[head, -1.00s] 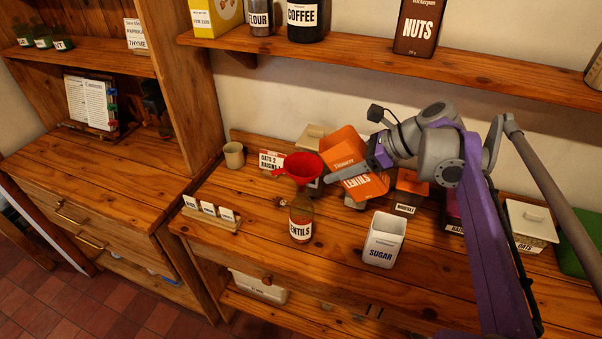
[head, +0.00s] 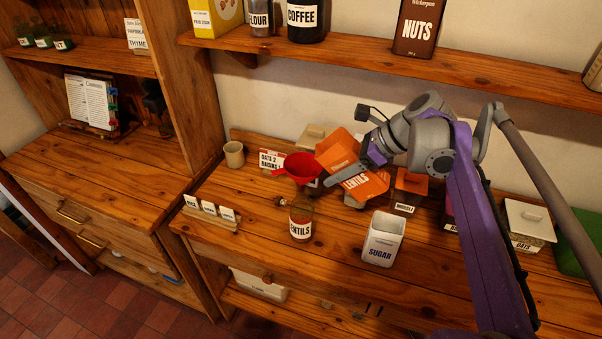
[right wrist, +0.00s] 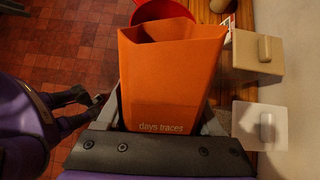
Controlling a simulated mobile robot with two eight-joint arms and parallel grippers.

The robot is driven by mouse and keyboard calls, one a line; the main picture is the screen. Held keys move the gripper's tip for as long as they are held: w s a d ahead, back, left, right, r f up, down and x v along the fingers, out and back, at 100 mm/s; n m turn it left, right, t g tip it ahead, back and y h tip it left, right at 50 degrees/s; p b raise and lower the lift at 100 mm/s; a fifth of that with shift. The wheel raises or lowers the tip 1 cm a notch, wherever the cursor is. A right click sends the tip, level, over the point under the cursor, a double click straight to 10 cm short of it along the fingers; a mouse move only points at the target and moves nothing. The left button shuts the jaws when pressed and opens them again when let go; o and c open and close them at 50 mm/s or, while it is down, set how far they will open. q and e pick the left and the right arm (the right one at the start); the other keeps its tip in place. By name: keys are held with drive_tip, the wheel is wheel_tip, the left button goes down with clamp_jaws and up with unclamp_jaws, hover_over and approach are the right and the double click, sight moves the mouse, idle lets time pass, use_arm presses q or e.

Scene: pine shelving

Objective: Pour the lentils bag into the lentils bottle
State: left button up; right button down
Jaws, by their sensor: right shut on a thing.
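The orange lentils bag (head: 366,186) is tilted, its top toward the left, above the counter in the head view. My right gripper (head: 350,172) is shut on it. In the right wrist view the lentils bag (right wrist: 170,75) stands between the fingers with its top open; its contents are hidden. The glass lentils bottle (head: 301,218) stands upright on the counter, left of and below the bag. The funnel also shows in the right wrist view (right wrist: 160,10). No lentils are seen falling.
A white sugar canister (head: 383,240) stands right of the bottle. A muesli box (head: 409,190) and an oats container (head: 528,222) stand behind and right. A small label rack (head: 210,216) and a beige cup (head: 234,154) are on the left. A shelf (head: 450,70) runs above.

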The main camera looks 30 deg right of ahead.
drive_tip(key=shift+s, duration=0.15)
drive_tip(key=shift+g, duration=0.3)
drive_tip(key=shift+h, duration=0.3)
drive_tip(key=shift+p, duration=0.3)
drive_tip(key=shift+g, duration=0.4)
